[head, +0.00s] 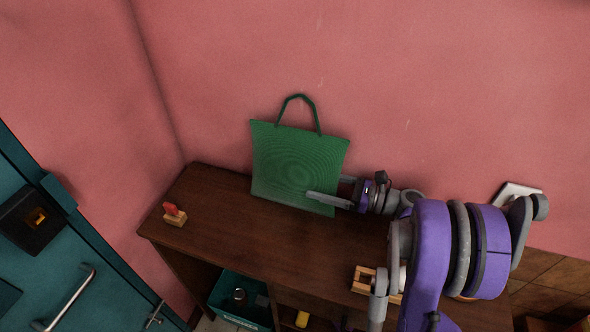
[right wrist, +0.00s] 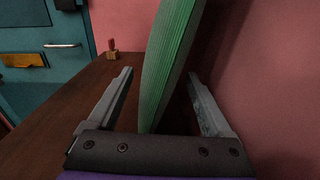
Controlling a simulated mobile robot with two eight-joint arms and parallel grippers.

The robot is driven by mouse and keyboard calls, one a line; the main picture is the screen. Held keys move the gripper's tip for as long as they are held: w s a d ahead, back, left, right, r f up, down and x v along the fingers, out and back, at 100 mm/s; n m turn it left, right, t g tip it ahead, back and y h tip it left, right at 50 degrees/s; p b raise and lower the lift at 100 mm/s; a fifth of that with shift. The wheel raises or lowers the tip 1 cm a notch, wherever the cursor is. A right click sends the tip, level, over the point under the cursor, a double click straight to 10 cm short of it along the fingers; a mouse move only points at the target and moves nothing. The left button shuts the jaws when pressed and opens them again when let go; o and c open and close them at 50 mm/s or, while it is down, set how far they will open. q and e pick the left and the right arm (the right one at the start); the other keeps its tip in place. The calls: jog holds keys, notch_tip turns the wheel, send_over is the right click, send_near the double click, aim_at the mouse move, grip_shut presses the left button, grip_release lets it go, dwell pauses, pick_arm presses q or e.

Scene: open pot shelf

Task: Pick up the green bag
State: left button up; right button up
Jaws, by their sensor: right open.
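The green bag (head: 296,168) stands upright on top of the brown wooden shelf, close to the pink wall, with its dark green handle loop pointing up. My right gripper (head: 328,190) is at the bag's lower right edge. In the right wrist view the bag (right wrist: 168,65) shows edge-on between the two open fingers of my right gripper (right wrist: 160,100), with a gap on both sides. The fingers are not closed on it. My left gripper is in neither view.
The brown shelf top (head: 230,215) has clear room left of the bag. A small red-topped wooden stamp-like object (head: 174,214) stands at its left end. A wooden holder (head: 362,280) sits near the front, by my arm. A teal bin (head: 232,312) is below. A teal door (head: 60,270) is at left.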

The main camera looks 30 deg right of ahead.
jog(key=shift+x, duration=1.15)
grip_shut()
